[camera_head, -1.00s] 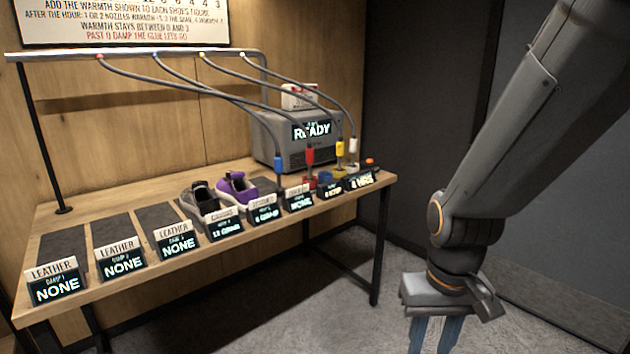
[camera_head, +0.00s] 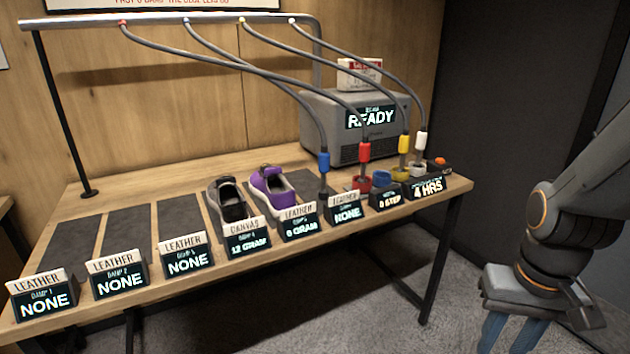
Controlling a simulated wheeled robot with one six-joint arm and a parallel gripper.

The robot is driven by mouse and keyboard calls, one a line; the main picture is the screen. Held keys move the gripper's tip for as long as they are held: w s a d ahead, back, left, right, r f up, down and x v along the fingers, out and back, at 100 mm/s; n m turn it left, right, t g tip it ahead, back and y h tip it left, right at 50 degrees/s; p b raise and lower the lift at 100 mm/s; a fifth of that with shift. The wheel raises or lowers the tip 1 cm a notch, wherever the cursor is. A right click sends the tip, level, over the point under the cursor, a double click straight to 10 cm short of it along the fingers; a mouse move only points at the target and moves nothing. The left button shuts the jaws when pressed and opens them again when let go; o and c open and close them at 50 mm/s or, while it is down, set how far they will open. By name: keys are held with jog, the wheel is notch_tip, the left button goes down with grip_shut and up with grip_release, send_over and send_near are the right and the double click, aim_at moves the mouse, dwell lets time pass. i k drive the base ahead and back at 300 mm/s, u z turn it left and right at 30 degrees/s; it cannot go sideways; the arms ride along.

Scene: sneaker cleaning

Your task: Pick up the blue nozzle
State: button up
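The blue nozzle (camera_head: 323,162) hangs on a dark hose near the right part of the table, in front of the grey machine. Its dark tip points down at a dark mat, beside the purple shoe (camera_head: 271,190). I cannot tell whether the tip rests on anything. My gripper (camera_head: 512,338) is low at the bottom right, off the table's right side and well apart from the nozzle. Its blue-grey fingers point down with a gap between them, and their tips are cut off by the frame edge. Nothing shows between the fingers.
A red nozzle (camera_head: 364,153), a yellow nozzle (camera_head: 404,145) and a white nozzle (camera_head: 421,140) hang right of the blue one. A dark shoe (camera_head: 229,199) stands left of the purple shoe. Label stands line the front edge of the table (camera_head: 255,270). Hoses cross above.

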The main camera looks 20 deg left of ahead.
aim_at(324, 156)
jog(key=u, duration=0.45)
jog(key=i, duration=0.65)
jog(key=u, duration=0.6)
